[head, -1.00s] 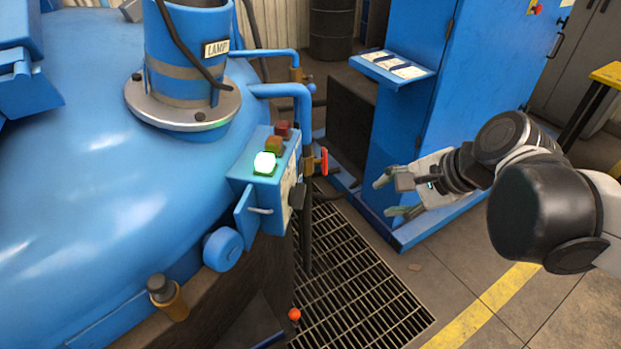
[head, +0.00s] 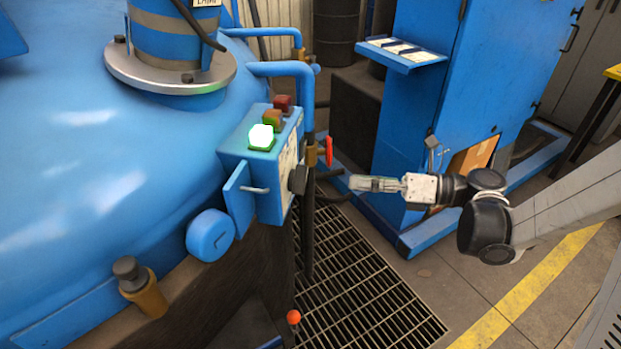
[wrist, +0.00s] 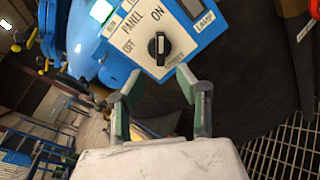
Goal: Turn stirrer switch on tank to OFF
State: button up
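The stirrer switch (wrist: 158,48) is a black rotary knob on a white plate on the blue control box (head: 244,150). In the wrist view its plate shows OFF, ON and PANEL lettering, and the knob's mark lies roughly along the picture's vertical. In the head view the knob (head: 297,179) shows edge-on on the box's right face. My gripper (head: 362,184) is to the right of the knob, apart from it, pointing at it. In the wrist view my gripper (wrist: 158,88) has its two fingers spread, with the knob beyond and between them. Nothing is held.
A green-lit lamp (head: 261,137) and unlit orange and red ones top the box. A red-handled valve (head: 328,151) stands just behind the knob. The blue tank (head: 90,170) fills the left. Floor grating (head: 350,270) lies below, and a blue cabinet (head: 430,110) stands behind my gripper.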

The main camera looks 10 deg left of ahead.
aim_at(301, 179)
jog(key=shift+m+g+y, duration=0.3)
jog(key=shift+m+y, duration=0.3)
jog(key=shift+m, duration=0.1)
jog(key=a+b, duration=0.1)
jog(key=a, duration=0.3)
jog(key=a+f+b, duration=0.1)
jog(key=a, duration=0.8)
jog(key=shift+w+a+f+b, duration=0.1)
jog(key=shift+w+f+b, duration=0.25)
jog(key=shift+w+b, duration=0.05)
grip_shut()
